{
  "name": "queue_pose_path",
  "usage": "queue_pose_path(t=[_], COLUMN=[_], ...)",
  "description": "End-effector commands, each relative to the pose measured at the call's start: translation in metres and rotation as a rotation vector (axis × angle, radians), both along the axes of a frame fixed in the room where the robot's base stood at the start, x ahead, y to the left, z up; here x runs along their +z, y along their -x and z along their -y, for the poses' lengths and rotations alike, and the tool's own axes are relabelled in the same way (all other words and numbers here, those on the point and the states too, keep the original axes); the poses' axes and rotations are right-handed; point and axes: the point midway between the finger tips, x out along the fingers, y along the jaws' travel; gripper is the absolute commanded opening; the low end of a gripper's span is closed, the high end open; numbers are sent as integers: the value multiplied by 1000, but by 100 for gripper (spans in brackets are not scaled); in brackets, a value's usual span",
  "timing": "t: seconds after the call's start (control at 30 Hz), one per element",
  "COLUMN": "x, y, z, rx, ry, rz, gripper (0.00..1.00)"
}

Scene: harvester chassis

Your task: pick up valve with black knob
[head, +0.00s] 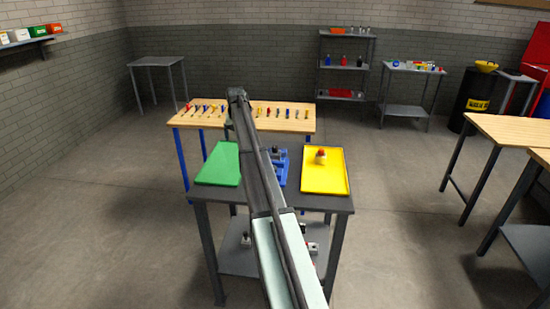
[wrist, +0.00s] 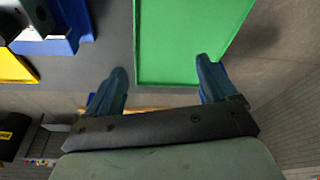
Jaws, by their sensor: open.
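A grey and dark part (head: 279,152) sits in a blue fixture (head: 281,178) at the middle of the dark table, partly behind my arm. I cannot tell for sure whether it is the valve with the black knob. In the wrist view, a dark and pale part (wrist: 30,18) shows in the blue fixture (wrist: 62,45) at the upper left, cut by the frame edge. My gripper (wrist: 160,68) is open and empty, its fingers apart near the edge of the green tray (wrist: 147,78). The fixture lies left of both fingers. My gripper's tips are not clear in the head view.
The green tray (head: 212,176) looks empty. The yellow tray (head: 312,185) holds a red-topped part (head: 320,156). Several small parts lie on the shelf below the tabletop. A wooden table (head: 290,125) with a row of tools stands behind.

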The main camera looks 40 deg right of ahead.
Motion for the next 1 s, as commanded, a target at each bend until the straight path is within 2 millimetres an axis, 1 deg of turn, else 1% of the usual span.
queue_pose_path(t=[0.03,0.1,0.2,0.3,0.4,0.47,0.57,0.67,0.77,1.0], x=[18,37,60,77,86,89,85,76,62,21], y=[23,52,88,114,129,134,136,136,137,136], z=[24,49,75,91,99,102,102,102,102,101], rx=[-38,-82,-135,-172,-191,-197,-200,-200,-199,-199], ry=[-20,-48,-87,-114,-131,-136,-139,-140,-139,-138], rz=[-35,-88,-151,-193,-220,-227,-232,-233,-232,-232], gripper=[86,86,86,86,86,86,86,86,86,86])
